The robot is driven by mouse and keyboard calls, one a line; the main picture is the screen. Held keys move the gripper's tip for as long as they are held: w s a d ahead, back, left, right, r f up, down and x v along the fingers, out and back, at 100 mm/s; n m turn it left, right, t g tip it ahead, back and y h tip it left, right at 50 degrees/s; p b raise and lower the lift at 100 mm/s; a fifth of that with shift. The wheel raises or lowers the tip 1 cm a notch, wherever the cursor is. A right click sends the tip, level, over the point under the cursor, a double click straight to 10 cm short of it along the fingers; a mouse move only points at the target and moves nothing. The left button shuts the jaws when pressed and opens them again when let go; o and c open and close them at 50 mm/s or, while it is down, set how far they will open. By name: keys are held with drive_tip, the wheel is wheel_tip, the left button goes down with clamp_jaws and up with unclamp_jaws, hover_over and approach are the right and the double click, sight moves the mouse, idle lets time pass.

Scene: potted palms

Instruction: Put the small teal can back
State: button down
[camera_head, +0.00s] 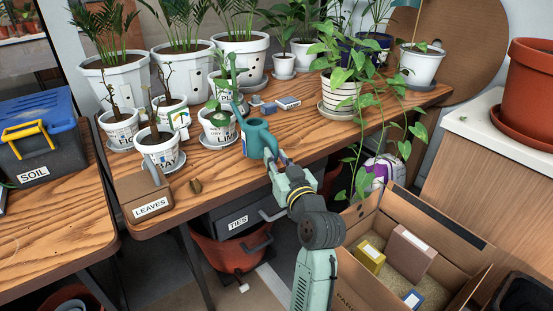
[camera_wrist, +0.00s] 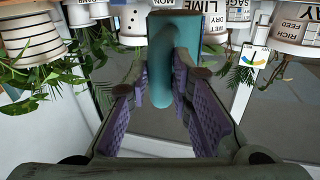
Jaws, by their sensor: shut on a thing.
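The small teal can (camera_head: 259,140) is a watering can, upright near the front edge of the wooden table, its spout up and to the left. My gripper (camera_head: 279,162) reaches it from the front right and is shut on its handle. In the wrist view, which is upside down, the teal handle (camera_wrist: 160,75) runs between the purple-padded fingers of my gripper (camera_wrist: 163,88), with the can's body beyond. I cannot tell whether the can's base touches the table.
White labelled pots (camera_head: 219,127) stand close left of the can. Small boxes (camera_head: 288,103) lie behind it. A trailing vine (camera_head: 365,130) hangs at the right. A LEAVES box (camera_head: 146,195) is at the front left, and an open cardboard carton (camera_head: 345,250) sits below right.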

drive_tip(key=c, duration=1.4)
unclamp_jaws()
drive_tip(key=shift+f, duration=0.15)
drive_tip(key=shift+c, duration=0.2)
drive_tip(key=shift+r, duration=0.25)
drive_tip(key=v, duration=1.2)
drive_tip(key=shift+r+p, duration=0.35)
drive_tip(key=shift+r, duration=0.05)
